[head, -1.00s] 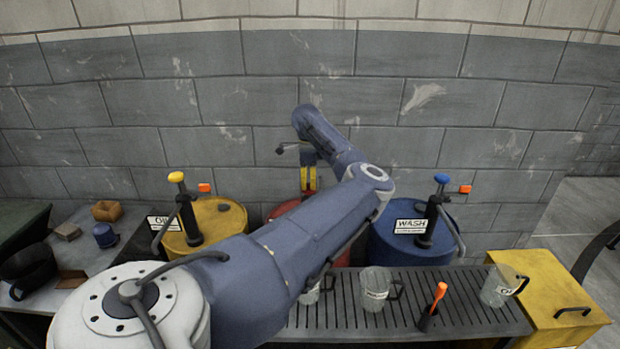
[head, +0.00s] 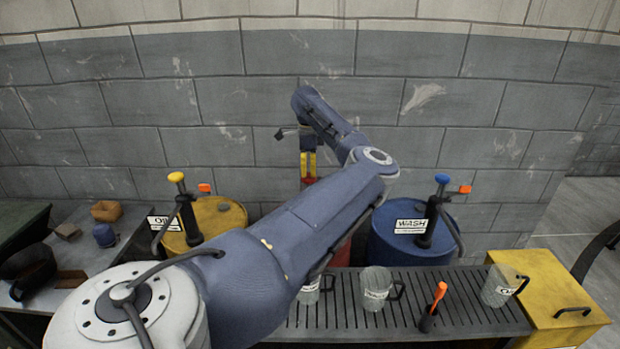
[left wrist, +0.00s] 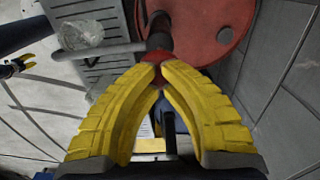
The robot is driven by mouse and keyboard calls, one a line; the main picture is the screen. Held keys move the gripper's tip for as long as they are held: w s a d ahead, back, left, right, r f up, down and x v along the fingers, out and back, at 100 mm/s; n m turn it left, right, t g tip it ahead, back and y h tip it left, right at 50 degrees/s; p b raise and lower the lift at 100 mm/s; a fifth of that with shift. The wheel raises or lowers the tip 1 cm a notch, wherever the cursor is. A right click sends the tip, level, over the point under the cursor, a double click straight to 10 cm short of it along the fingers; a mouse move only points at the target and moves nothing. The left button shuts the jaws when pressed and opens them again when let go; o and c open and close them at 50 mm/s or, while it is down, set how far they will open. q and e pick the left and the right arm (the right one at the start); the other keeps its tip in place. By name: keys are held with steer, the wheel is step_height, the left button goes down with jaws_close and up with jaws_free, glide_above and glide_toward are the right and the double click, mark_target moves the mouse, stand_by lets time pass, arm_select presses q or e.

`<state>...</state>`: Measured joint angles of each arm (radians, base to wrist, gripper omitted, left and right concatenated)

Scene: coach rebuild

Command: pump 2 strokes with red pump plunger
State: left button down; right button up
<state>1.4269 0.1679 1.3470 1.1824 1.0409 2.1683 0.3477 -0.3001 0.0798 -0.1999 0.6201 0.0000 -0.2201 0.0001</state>
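The red drum stands between the yellow and blue drums, mostly hidden behind my left arm; a strip shows in the head view (head: 342,254). Its lid fills the top of the left wrist view (left wrist: 200,30). My left gripper (head: 308,176) is above the drum, pointing down. In the left wrist view its yellow fingers (left wrist: 160,68) close together at the tips on the red pump plunger (left wrist: 157,57), with the dark pump shaft beyond. My right gripper (left wrist: 18,66) shows small at the left edge of that view; its finger state is unclear.
A yellow drum (head: 220,219) with a yellow-topped pump and a blue WASH drum (head: 385,246) flank the red drum. Clear jugs (head: 376,283) stand on the slatted rack (head: 460,315) in front. A yellow box (head: 548,290) is at right. A brick wall rises behind.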

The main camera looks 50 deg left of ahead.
arm_select(q)
steer(key=shift+r, duration=1.6)
step_height(320, 180, up, 6)
stand_by(0.4)
stand_by(0.4)
